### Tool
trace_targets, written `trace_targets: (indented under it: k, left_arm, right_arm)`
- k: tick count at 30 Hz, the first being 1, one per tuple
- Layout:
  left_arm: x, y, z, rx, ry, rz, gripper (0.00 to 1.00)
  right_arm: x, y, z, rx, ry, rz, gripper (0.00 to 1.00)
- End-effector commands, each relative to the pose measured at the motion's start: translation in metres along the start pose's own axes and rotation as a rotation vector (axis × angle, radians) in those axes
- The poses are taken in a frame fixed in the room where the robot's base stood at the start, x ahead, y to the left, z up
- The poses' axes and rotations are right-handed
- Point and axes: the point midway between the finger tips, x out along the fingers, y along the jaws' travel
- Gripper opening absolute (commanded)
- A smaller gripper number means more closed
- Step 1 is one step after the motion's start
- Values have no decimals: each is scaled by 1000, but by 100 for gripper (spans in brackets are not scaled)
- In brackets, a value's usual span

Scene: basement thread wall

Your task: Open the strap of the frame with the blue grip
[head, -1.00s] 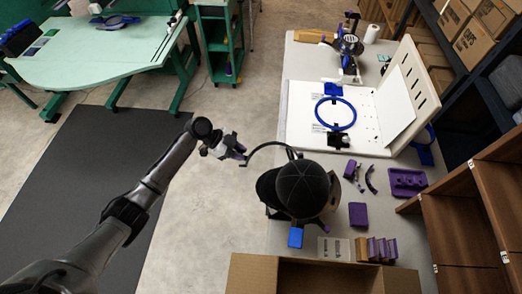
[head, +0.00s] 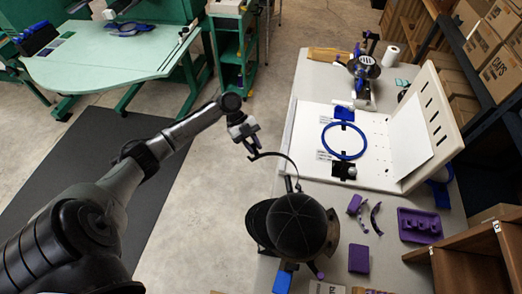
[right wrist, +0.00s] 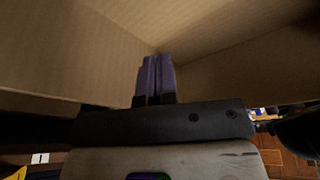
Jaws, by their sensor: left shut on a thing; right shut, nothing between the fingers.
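A black cap (head: 296,224) sits on a frame at the table's near left edge. The frame's blue grip (head: 283,280) shows below the cap. A thin black curved strap (head: 283,157) rises from beside the cap and arcs left, clear of the cap. My left gripper (head: 251,148) is shut on the strap's free end, over the floor beside the table. My fingers partly hide that end. My right gripper (right wrist: 155,80) shows only in the right wrist view, shut and empty, with purple fingers close to cardboard walls.
A white board with a blue hoop (head: 344,141) stands behind the cap. Purple blocks (head: 359,258), small curved parts and a purple tray (head: 419,225) lie to the right. Cardboard (right wrist: 70,45) surrounds the right fingers. Open floor (head: 215,185) lies left of the table.

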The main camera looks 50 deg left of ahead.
Motion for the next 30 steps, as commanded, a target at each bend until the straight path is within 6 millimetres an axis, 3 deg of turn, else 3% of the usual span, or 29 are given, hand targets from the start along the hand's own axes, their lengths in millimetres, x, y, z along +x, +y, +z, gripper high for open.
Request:
trace_targets:
  k: [17,18,25,30]
  left_arm:
    - [-4,2,4,11,-1,7,0]
    - [-4,2,4,11,-1,7,25]
    - [-4,2,4,10,-1,7,47]
    - [-4,2,4,9,-2,6,47]
  right_arm:
    - [2,-2,0,6,2,-4,0]
    - [2,-2,0,7,2,-5,0]
    - [2,-3,0,10,3,-7,0]
    - [2,-3,-1,9,3,-7,0]
